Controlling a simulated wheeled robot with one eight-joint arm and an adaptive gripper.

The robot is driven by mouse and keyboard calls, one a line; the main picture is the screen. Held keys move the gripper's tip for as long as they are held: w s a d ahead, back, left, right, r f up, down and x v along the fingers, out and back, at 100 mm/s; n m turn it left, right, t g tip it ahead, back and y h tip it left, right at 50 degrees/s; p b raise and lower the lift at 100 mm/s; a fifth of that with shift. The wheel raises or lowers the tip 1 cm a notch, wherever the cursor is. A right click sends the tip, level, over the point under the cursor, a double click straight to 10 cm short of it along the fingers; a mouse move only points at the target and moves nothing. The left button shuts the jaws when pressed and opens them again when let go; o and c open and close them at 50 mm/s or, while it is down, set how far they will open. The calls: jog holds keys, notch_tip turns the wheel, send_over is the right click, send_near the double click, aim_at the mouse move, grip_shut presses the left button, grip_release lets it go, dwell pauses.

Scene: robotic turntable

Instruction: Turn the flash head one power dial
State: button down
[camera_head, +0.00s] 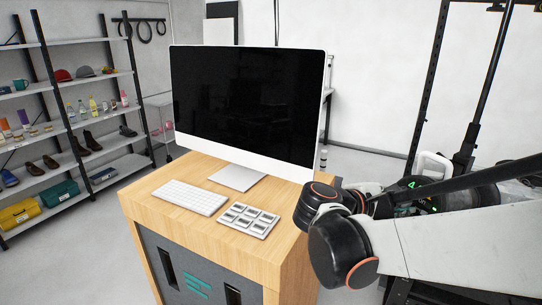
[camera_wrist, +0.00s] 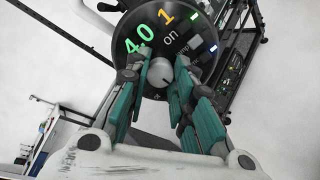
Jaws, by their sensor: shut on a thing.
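The back panel of the flash head (camera_wrist: 150,42) is a round black face in the wrist view, with a green "4.0", a yellow "1" and "on". Its power dial (camera_wrist: 161,73) is a light grey round knob low on that face. My gripper (camera_wrist: 158,76) has teal-padded fingers on both sides of the dial and is shut on it. In the head view the flash head (camera_head: 411,184) shows only in part, with a green glow, behind my arm. My fingers and the dial are hard to make out there.
Black stand poles (camera_head: 480,100) rise behind the flash head. Shelves (camera_head: 75,118) stand far left. Open floor lies between shelves and desk.

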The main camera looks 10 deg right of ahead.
jog(key=shift+s+a+r+m, duration=0.1)
jog(key=shift+m, duration=1.65)
jog(key=shift+a+r+m, duration=0.1)
jog(key=shift+m, duration=1.65)
jog(key=shift+d, duration=0.1)
jog(key=c, duration=1.7)
grip_release()
jog(key=shift+o, duration=0.3)
jog(key=shift+s+f, duration=0.1)
